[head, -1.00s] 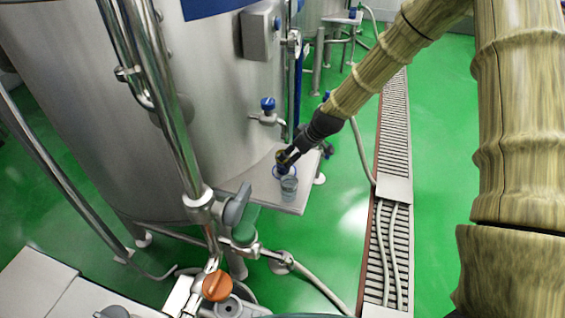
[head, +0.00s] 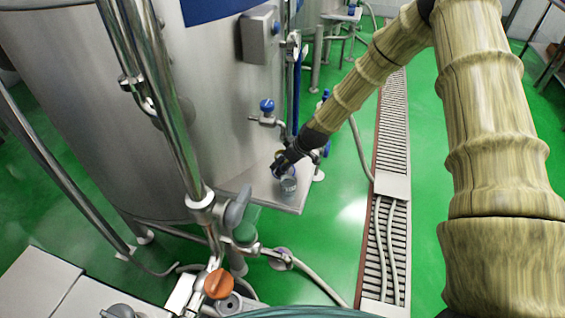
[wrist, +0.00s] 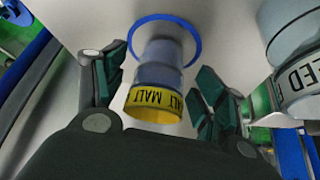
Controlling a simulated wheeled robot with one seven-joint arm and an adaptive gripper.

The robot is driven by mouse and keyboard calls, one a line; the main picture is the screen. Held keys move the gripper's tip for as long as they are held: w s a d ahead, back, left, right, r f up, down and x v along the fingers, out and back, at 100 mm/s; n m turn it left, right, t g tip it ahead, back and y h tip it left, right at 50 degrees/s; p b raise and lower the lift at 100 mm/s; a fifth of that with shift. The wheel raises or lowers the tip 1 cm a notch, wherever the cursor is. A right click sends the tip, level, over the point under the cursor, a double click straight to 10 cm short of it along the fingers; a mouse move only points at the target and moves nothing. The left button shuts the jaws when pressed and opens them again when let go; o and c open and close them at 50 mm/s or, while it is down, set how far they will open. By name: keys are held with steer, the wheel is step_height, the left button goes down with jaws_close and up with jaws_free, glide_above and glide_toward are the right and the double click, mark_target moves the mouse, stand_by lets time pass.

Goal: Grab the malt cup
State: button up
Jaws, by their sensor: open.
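The malt cup (wrist: 158,85) is a blue-grey cup with a yellow band reading MALT. In the wrist view it stands inside a blue ring (wrist: 190,37) marked on a light shelf (wrist: 232,25). My gripper (wrist: 161,82) is open, with one dark green finger pad on each side of the cup. A gap shows on both sides of the cup. In the head view my gripper (head: 283,162) is low over the shelf (head: 294,205) beside the tank, and the malt cup is mostly or fully hidden there.
A second cup with a white label ending in "EED" (wrist: 300,75) stands close to the right finger. A grey-blue cup (head: 289,186) shows at the shelf's front in the head view. A blue-handled valve (head: 267,106) and the steel tank (head: 170,130) are close behind.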

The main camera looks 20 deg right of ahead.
steer(key=shift+w+a+f, duration=0.15)
steer(key=shift+w+f, duration=0.1)
steer(key=shift+f, duration=0.25)
steer(key=c, duration=1.3)
steer(key=shift+c, duration=0.2)
steer(key=shift+r+b, duration=0.15)
steer(key=shift+b, duration=0.3)
